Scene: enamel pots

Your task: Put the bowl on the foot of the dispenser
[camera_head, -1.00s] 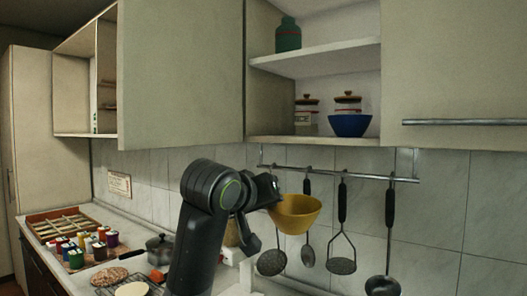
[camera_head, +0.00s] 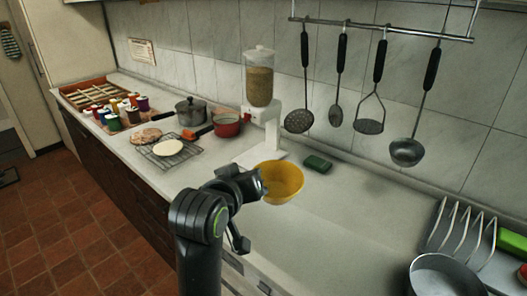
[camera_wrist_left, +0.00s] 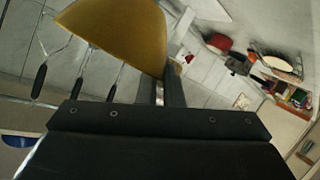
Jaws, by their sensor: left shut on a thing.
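The yellow bowl (camera_head: 284,182) is held by its left side in my left gripper (camera_head: 262,187), above the near part of the counter. In the left wrist view the bowl (camera_wrist_left: 122,32) is between the fingers (camera_wrist_left: 172,84), which are shut on it. The dispenser (camera_head: 260,98) stands behind it against the wall, with a clear grain-filled hopper on a white stand. Its white foot (camera_head: 258,155) rests on the counter and looks bare, just beyond the bowl. My right gripper is not in view.
A dark green block (camera_head: 318,163) lies right of the foot. A red pot (camera_head: 227,124) and a grey pot (camera_head: 190,110) stand to its left. Utensils hang from a rail (camera_head: 380,27). A metal pan (camera_head: 445,275) is at right. The counter between is clear.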

